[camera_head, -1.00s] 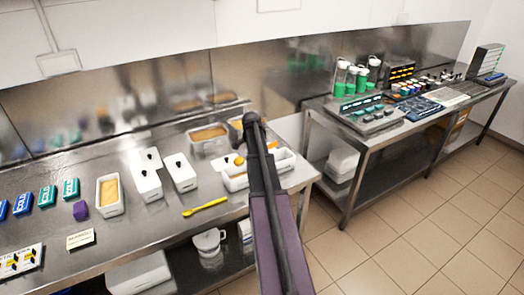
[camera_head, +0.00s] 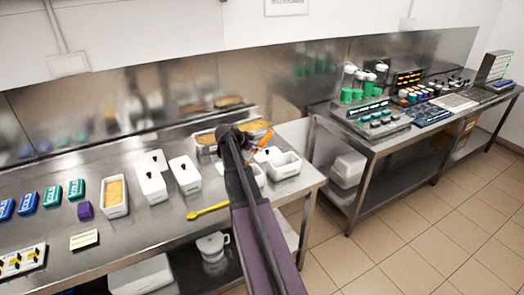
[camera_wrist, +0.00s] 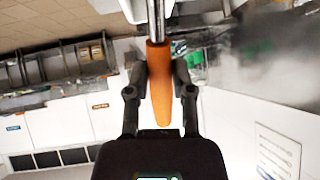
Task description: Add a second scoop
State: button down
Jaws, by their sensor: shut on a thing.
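My gripper (camera_wrist: 160,85) is shut on the orange handle (camera_wrist: 159,88) of a scoop. Its metal shaft (camera_wrist: 156,20) runs out of the top of the wrist view, so the scoop's head is not clearly shown. In the camera_head view the orange handle (camera_head: 265,140) shows tilted beside my dark wrist, above the back right of the left table. Two tubs of yellow-orange contents stand there, one at left (camera_head: 206,149) and one behind my wrist (camera_head: 256,125). A white, empty-looking container (camera_head: 285,172) stands in front, with another partly hidden by my arm.
A yellow spoon-like tool (camera_head: 208,211) lies on the left table. A gap of floor separates the right table (camera_head: 375,150).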

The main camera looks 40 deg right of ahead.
jog(key=shift+w+a+r+g+h+b, duration=0.1)
jog(key=shift+w+a+r+h+b, duration=0.05)
jog(key=shift+a+h+b, duration=0.45)
jog(key=shift+w+a+r+g+h+b, duration=0.15)
jog(key=shift+a+h+b, duration=0.25)
jog(key=shift+h+b, duration=0.3)
jog(key=shift+w+a+r+g+h+b, duration=0.1)
jog(key=shift+w+a+h+b, duration=0.05)
jog(key=shift+a+h+b, duration=0.45)
jog(key=shift+w+a+r+n+h+b, duration=0.1)
jog(key=shift+a+r+n+h+b, duration=0.15)
jog(key=shift+h+b, duration=0.3)
jog(key=shift+r, duration=0.1)
jog(key=shift+w, duration=0.1)
